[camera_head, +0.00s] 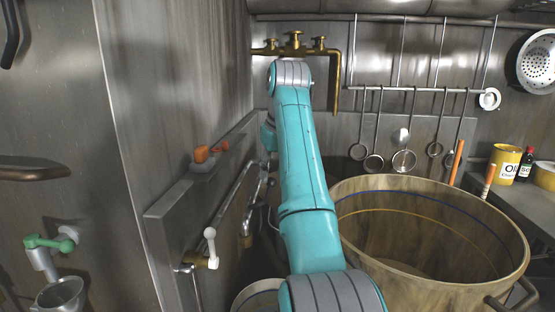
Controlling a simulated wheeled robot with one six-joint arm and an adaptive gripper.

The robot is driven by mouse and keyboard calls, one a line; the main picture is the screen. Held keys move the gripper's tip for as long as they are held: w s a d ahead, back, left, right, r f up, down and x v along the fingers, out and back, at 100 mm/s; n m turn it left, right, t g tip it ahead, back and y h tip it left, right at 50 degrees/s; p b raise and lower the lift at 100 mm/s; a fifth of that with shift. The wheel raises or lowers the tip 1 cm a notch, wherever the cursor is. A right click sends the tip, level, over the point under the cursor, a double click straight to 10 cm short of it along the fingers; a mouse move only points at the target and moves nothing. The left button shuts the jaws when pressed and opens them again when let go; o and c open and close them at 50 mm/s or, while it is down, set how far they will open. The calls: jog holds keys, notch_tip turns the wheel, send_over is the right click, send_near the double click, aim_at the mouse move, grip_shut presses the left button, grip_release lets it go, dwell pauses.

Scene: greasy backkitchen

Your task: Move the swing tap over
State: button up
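The brass tap (337,78) is on the back wall at the top centre. It has a horizontal bar with several knobs, and its spout bends down at the right end, above the left side of a large pot. My teal arm rises through the middle of the view, and its upper joint is just below the bar, left of the spout. It covers part of the wall behind it. A small wrist part shows left of the forearm. My gripper's fingers cannot be made out; they seem hidden behind the arm. Contact with the tap cannot be seen.
The large stained pot (515,240) stands at the right. Ladles and strainers (404,160) hang from a rail (420,89) behind it. A low steel panel (165,225) with pipes and a white-handled valve (210,245) is left of my arm. A yellow tin (505,160) stands far right.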

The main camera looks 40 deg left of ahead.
jog(key=shift+x, duration=1.2)
jog(key=c, duration=0.5)
jog(key=shift+w+d, duration=2.2)
jog(key=shift+w, duration=0.2)
jog(key=shift+w+d, duration=2.15)
jog(key=shift+w, duration=0.3)
jog(key=shift+c, duration=0.2)
